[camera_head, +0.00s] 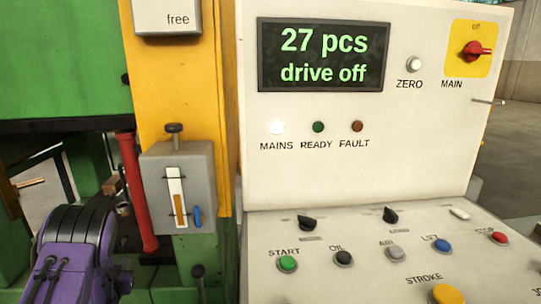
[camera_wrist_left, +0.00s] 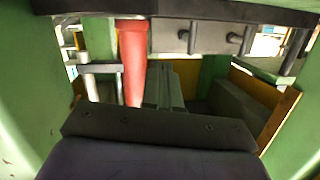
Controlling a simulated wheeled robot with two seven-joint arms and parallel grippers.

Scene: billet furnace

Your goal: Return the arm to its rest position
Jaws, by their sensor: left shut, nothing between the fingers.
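My left arm's purple and black end, with the left gripper (camera_head: 78,255), shows at the lower left of the head view. It is in front of a green machine frame and left of a red post. The gripper is shut and empty; its fingertips cannot be made out clearly. In the left wrist view, a dark bar and purple body of my own arm (camera_wrist_left: 155,130) fill the bottom, with the red post (camera_wrist_left: 133,65) beyond them. My right gripper is not in view.
A control cabinet (camera_head: 330,170) stands at the right. Its display (camera_head: 323,55) reads "27 pcs, drive off", and the MAINS lamp (camera_head: 277,127) is lit white. A grey gauge box (camera_head: 178,185) is on the yellow column (camera_head: 175,90). Green machine walls (camera_wrist_left: 25,110) flank the left wrist view.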

